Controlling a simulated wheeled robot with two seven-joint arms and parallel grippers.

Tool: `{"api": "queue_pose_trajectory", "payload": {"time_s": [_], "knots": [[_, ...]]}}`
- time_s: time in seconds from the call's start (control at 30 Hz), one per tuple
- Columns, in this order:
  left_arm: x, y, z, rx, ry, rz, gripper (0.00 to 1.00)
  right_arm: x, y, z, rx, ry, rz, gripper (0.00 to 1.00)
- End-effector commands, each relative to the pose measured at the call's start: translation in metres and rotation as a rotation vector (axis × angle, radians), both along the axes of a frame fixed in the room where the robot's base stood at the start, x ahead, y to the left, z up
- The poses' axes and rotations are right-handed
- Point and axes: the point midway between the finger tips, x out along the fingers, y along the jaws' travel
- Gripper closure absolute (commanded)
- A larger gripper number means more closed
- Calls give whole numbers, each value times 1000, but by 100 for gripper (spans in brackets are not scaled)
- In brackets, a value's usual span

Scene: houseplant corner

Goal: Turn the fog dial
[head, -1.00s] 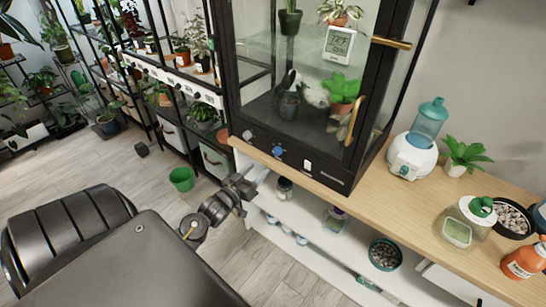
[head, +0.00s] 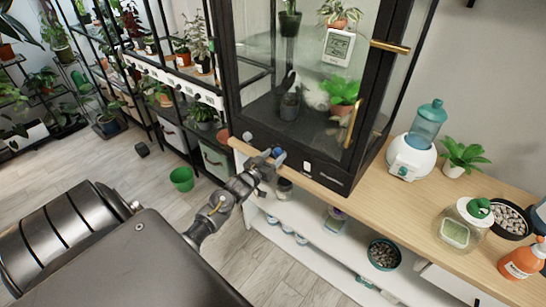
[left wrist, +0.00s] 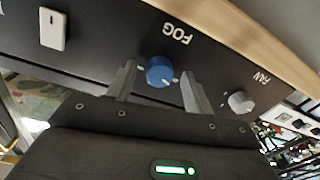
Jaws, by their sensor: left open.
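The fog dial is a blue knob (left wrist: 160,72) on the black front panel of the glass cabinet, beside the word FOG, which appears upside down in the left wrist view. It also shows in the head view (head: 279,153), partly behind my gripper. My left gripper (left wrist: 158,80) is open, with one finger on each side of the blue knob and a visible gap to each. In the head view my left gripper (head: 266,160) is at the panel's lower edge. My right gripper is not in view.
A grey fan knob (left wrist: 241,102) and a white rocker switch (left wrist: 53,29) flank the dial on the same panel. The cabinet stands on a wooden bench top (head: 400,205). A white humidifier with a blue bottle (head: 412,155) stands to the right. Shelves with jars lie below.

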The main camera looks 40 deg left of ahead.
Motion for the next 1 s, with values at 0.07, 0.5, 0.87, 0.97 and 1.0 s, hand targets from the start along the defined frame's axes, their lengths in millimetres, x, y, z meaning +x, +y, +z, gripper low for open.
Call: {"api": "queue_pose_trajectory", "payload": {"time_s": [0.07, 0.5, 0.87, 0.97, 1.0], "knots": [[0, 0, 0, 0, 0, 0, 55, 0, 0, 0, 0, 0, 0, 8], [0, 0, 0, 5, 1, 1, 93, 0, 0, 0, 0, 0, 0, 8], [0, 0, -1, 155, 3, 0, 93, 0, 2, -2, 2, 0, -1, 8], [0, 1, -1, 238, 6, 1, 93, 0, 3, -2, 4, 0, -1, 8], [0, 1, -1, 275, 6, 0, 93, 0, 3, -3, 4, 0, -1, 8]]}}
